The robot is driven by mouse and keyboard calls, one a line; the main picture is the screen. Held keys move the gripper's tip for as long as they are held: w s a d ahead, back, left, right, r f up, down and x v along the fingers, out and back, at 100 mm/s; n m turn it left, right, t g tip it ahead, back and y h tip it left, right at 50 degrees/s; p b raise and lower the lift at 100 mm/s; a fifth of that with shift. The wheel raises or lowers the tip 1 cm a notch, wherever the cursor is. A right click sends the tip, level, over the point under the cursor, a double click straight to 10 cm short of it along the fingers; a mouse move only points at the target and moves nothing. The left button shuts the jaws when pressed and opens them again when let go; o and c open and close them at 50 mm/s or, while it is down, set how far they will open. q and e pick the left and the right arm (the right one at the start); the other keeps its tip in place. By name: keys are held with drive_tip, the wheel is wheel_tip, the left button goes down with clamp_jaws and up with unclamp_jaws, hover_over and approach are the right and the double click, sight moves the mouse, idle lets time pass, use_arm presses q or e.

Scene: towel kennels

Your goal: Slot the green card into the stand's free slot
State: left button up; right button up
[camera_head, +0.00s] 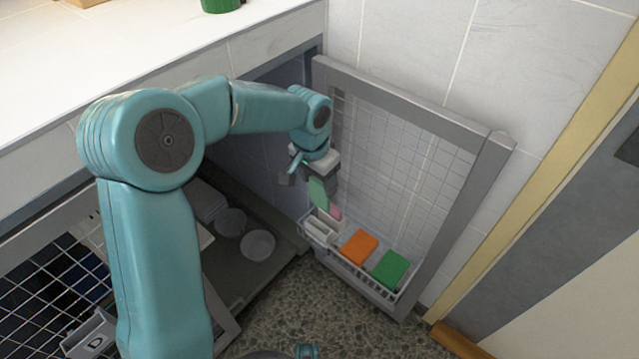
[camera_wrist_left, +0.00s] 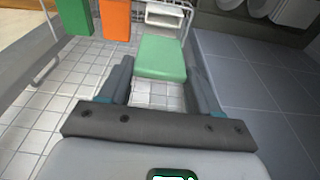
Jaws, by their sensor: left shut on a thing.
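My left gripper (camera_head: 313,176) is shut on the light green card (camera_head: 317,192), which hangs below its fingers. The left wrist view shows the card (camera_wrist_left: 162,58) between the fingertips (camera_wrist_left: 160,76). A small white stand (camera_head: 320,228) sits just below, at the left end of a white wire basket (camera_head: 368,288) on the open kennel door. A pink card (camera_head: 335,212) stands in it. The green card's lower end is close over the stand; I cannot tell whether it touches or enters a slot. The stand (camera_wrist_left: 165,16) also shows beyond the card in the wrist view.
The basket also holds an orange box (camera_head: 358,246) and a darker green box (camera_head: 391,269), right of the stand. The grey-framed door (camera_head: 465,205) with its mesh rises behind. Bowls (camera_head: 257,244) stand in the open kennel at left. A white counter (camera_head: 150,60) runs above.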

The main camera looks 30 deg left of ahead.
sight(317, 195)
use_arm(q)
drive_tip(key=shift+w+a+f+b, duration=0.1)
drive_tip(key=shift+a+f+b, duration=0.05)
drive_tip(key=shift+f+b, duration=0.5)
drive_tip(key=shift+f+b, duration=0.45)
drive_tip(key=shift+f, duration=0.1)
wheel_tip(317, 195, down, 3)
drive_tip(key=b, duration=0.3)
drive_tip(key=shift+f, duration=0.1)
drive_tip(key=shift+f+b, duration=0.55)
drive_tip(key=shift+f, duration=0.35)
drive_tip(key=shift+f, duration=0.25)
idle(0.3)
drive_tip(key=shift+f+b, duration=1.75)
drive_tip(key=shift+f, duration=0.95)
